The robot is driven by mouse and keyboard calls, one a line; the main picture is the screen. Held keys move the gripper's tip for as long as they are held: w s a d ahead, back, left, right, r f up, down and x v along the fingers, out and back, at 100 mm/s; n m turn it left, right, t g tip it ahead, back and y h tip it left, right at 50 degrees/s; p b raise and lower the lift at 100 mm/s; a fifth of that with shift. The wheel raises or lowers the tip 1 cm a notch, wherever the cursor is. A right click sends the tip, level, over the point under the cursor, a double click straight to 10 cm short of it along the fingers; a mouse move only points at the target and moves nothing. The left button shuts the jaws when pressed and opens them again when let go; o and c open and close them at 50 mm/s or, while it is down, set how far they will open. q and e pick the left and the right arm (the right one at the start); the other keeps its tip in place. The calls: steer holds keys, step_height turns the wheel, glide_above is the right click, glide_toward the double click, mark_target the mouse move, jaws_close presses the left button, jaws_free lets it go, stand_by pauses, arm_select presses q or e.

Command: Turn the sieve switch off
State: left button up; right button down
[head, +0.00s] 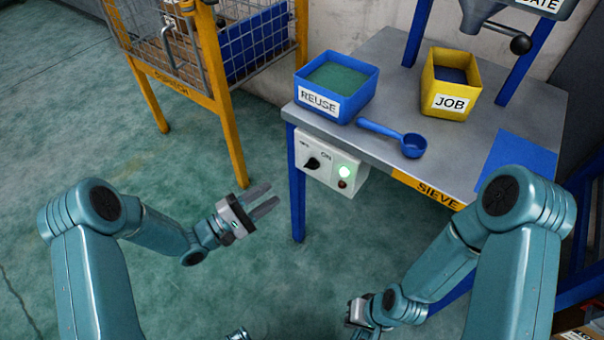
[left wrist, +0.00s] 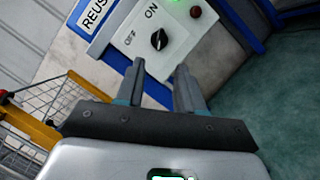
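The sieve switch is a black rotary knob (head: 312,163) on a white control box (head: 325,170) under the table's front edge, with OFF and ON labels above it. A green lamp (head: 344,171) on the box is lit, with a dark red button (head: 343,183) below it. The knob also shows in the left wrist view (left wrist: 159,40), beyond my fingers; its exact setting is hard to read. My left gripper (head: 270,199) is open and empty, left of and below the box, not touching it. My right gripper (head: 360,312) is low at the bottom; its fingers are not clear.
The SIEVE table (head: 390,150) carries a blue REUSE bin (head: 345,106), a yellow JOB bin (head: 448,112), a blue scoop (head: 411,145) and a blue mat (head: 520,165). A blue table leg (head: 296,190) stands near the left gripper. A yellow wire cage (head: 205,65) stands behind left. Green floor (head: 90,130) is open at left.

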mark_target(309, 168)
arm_select(q)
steer(key=b+x, duration=0.1)
steer(key=x, duration=1)
steer(key=shift+w+b, duration=0.1)
steer(key=shift+b, duration=0.3)
steer(key=shift+c, duration=0.3)
jaws_close()
